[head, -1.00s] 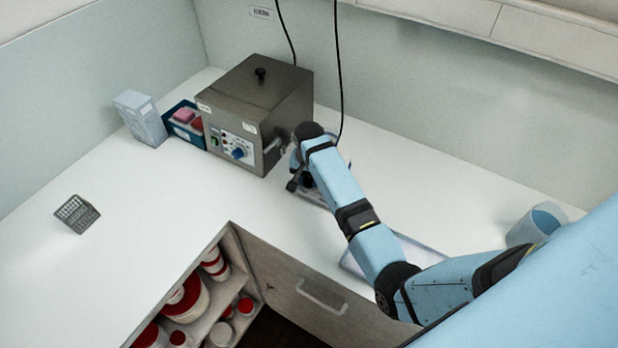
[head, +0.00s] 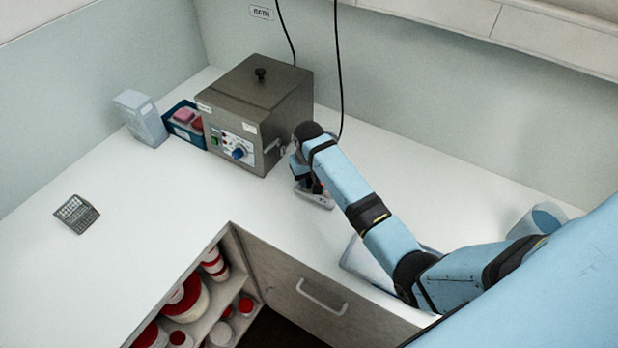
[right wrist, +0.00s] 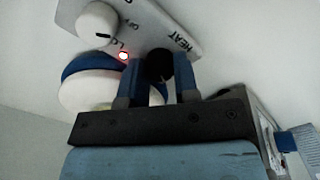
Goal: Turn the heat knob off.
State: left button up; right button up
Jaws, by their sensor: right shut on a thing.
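A low pale device (head: 318,199) with a sloped front panel stands on the counter, partly hidden behind my right arm. In the right wrist view, its panel (right wrist: 192,22) carries the printed word HEAT beside a black knob (right wrist: 158,65). The panel also has a white knob (right wrist: 97,22) and a lit red lamp (right wrist: 123,56). My right gripper (right wrist: 160,78) is shut on the black knob, one finger on each side of it. In the head view, my right gripper (head: 306,184) is down at the device, mostly covered by its wrist. The black knob's pointer is hidden. My left gripper is not in view.
A steel box (head: 258,95) with a blue dial stands just left of the device. A blue tray (head: 183,131) and a pale carton (head: 141,118) are farther left. A black cable (head: 338,70) hangs behind my arm. A small grey rack (head: 76,214) sits on open counter.

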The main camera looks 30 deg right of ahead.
aim_at(309, 180)
jog(key=shift+w, duration=0.1)
dwell(0.3)
jog(key=o, duration=0.9)
jog(key=shift+r, duration=0.1)
notch_tip(309, 180, up, 14)
jog(key=shift+f, duration=0.2)
